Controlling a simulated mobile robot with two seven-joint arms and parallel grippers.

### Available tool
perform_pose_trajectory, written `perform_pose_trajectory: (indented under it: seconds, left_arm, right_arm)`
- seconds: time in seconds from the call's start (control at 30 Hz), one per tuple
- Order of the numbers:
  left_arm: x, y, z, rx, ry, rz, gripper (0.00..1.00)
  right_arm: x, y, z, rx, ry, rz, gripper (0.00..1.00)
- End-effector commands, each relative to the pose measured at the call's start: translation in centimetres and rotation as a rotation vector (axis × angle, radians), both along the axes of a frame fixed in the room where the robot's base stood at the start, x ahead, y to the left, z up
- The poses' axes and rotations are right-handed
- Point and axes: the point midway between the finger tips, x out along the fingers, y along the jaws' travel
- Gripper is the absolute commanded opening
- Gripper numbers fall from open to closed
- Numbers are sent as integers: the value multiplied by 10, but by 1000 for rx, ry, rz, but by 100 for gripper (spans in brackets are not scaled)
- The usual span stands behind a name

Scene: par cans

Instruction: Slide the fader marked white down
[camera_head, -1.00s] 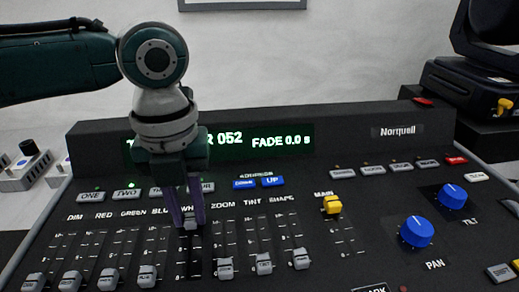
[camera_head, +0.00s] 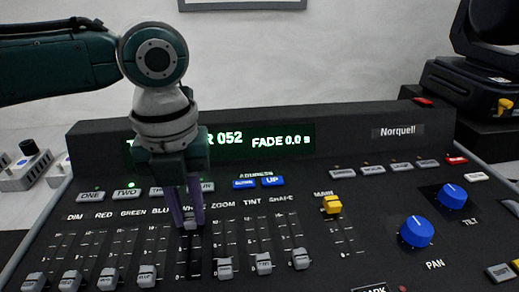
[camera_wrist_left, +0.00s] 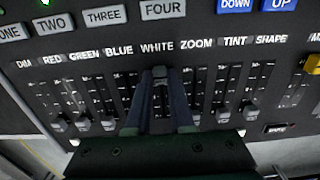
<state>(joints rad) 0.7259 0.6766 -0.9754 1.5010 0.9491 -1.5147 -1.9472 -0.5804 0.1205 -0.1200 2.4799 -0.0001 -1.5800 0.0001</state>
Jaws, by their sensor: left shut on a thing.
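The white fader's grey cap (camera_wrist_left: 160,75) is near the top of its slot, just under the WHITE label (camera_wrist_left: 157,48) in the left wrist view. My left gripper (camera_wrist_left: 161,88) has a finger on each side of this cap and is shut on it. In the head view my left gripper (camera_head: 189,222) points down at the console (camera_head: 300,200), and its fingers partly cover the cap and the label. The slot below the cap is clear. My right gripper is not in view.
The blue fader (camera_head: 147,276) and zoom fader (camera_head: 225,268) flank the white slot, with their caps low. Other low faders stand further out. The yellow main fader (camera_head: 332,205) is high. Buttons and a lit display (camera_head: 275,141) lie behind; blue knobs (camera_head: 416,232) are at right.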

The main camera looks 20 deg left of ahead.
Motion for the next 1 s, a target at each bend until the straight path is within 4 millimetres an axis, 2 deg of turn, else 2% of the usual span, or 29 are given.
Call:
perform_pose_trajectory:
  seconds: [0.33, 0.43, 0.57, 0.73, 0.87, 1.0]
  left_arm:
    - [0, 0, 0, 1, 0, 0, 0]
    - [-3, -1, 2, 2, 2, 0, 0]
    - [-20, -11, 8, 4, 6, -3, 0]
    - [-51, -30, 8, 2, 8, -4, 0]
    - [-68, -41, 4, 0, 7, -1, 0]
    - [-73, -45, 1, -2, 3, 1, 0]
  right_arm:
    - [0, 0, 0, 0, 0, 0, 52]
    - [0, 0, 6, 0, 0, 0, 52]
    - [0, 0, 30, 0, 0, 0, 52]
    - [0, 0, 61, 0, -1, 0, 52]
    - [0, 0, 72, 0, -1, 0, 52]
    - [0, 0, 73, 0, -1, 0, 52]
